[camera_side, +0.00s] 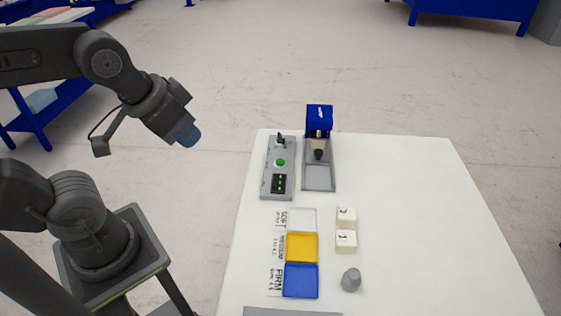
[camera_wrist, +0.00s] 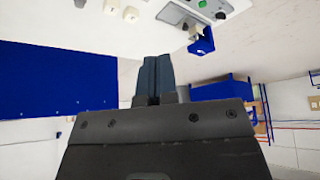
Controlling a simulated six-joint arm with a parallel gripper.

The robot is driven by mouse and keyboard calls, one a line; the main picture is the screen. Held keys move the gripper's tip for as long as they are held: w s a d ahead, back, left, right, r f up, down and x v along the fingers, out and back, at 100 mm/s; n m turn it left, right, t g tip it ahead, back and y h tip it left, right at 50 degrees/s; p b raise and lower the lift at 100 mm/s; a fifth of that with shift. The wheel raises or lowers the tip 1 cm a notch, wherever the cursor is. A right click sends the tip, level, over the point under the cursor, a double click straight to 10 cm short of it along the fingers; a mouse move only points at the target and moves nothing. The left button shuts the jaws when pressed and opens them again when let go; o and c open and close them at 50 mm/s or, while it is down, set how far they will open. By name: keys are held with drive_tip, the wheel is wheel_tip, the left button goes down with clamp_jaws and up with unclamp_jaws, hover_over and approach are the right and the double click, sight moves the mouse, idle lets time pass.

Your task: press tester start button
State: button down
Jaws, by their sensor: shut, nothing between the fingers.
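The tester's control panel (camera_side: 278,168) is a grey box on the white table, with a round green button (camera_side: 280,162) near its middle. A black knob or switch sits at its far end and a dark display at its near end. The blue-topped tester (camera_side: 319,120) stands just right of the panel. In the wrist view the green button (camera_wrist: 202,4) and blue tester head (camera_wrist: 203,42) show near the top edge. My gripper (camera_side: 188,134) is in the air left of the table, apart from the panel. Its fingers are together and empty, as the wrist view (camera_wrist: 154,60) also shows.
White, yellow (camera_side: 302,247) and blue (camera_side: 301,281) trays line the table's left part beside printed labels. The table's right side (camera_side: 430,220) is bare.

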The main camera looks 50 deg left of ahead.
idle(0.4)
drive_tip(key=m+t+h, duration=0.1)
drive_tip(key=m+t, duration=0.3)
drive_tip(key=m, duration=0.7)
hover_over(280, 162)
wheel_tip(280, 162, down, 20)
drive_tip(key=shift+d+f+g, duration=0.1)
drive_tip(key=shift+f+g, duration=0.2)
drive_tip(key=shift+f, duration=0.2)
drive_tip(key=shift+f, duration=4.4)
drive_tip(key=shift+f, duration=0.1)
